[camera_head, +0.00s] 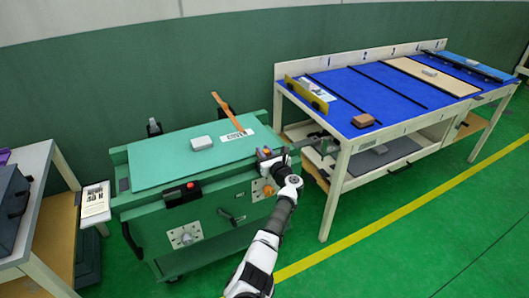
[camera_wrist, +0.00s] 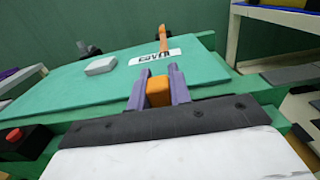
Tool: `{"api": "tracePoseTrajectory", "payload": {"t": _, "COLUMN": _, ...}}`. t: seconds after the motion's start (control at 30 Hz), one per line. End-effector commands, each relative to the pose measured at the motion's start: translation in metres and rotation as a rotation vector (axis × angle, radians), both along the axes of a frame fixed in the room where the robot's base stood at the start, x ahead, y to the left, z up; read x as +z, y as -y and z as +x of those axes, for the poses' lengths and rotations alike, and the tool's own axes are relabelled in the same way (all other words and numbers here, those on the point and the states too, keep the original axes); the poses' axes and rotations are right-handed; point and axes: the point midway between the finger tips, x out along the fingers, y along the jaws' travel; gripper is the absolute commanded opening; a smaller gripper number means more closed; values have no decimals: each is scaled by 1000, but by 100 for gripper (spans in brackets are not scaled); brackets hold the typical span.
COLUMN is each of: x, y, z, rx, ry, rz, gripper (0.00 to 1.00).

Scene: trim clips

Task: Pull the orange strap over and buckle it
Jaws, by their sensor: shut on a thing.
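The orange strap (camera_head: 227,110) stands up at a slant from the far right part of the green machine's cover (camera_head: 160,165). In the wrist view its upright part (camera_wrist: 162,38) shows beyond a white label, straight ahead of my gripper. My gripper (camera_head: 264,153) is at the near right edge of the cover. In the wrist view its two purple-grey fingers (camera_wrist: 158,90) are shut on a small orange block (camera_wrist: 158,94). I cannot tell whether this block belongs to the strap's buckle. The standing strap is apart from the fingers.
A grey block (camera_head: 202,143) lies on the cover beside the white label (camera_head: 238,135). The front has a red button (camera_head: 191,186) and knobs. A blue-topped bench (camera_head: 370,92) stands close on the right, a grey bench (camera_head: 28,185) on the left. Green floor is free in front.

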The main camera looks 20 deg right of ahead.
Motion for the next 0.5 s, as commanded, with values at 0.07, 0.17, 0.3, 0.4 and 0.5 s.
{"api": "tracePoseTrajectory", "payload": {"t": 0.07, "x": -6, "y": 2, "z": -3, "rx": -1, "ry": -6, "rz": 2, "gripper": 0}}
{"api": "tracePoseTrajectory", "payload": {"t": 0.17, "x": -6, "y": 2, "z": -3, "rx": -2, "ry": -7, "rz": 2, "gripper": 28}}
{"api": "tracePoseTrajectory", "payload": {"t": 0.3, "x": -4, "y": 2, "z": -2, "rx": -2, "ry": -5, "rz": 1, "gripper": 42}}
{"api": "tracePoseTrajectory", "payload": {"t": 0.4, "x": -3, "y": 1, "z": -2, "rx": -1, "ry": -4, "rz": 1, "gripper": 42}}
{"api": "tracePoseTrajectory", "payload": {"t": 0.5, "x": -3, "y": 1, "z": -1, "rx": -1, "ry": -3, "rz": 1, "gripper": 42}}
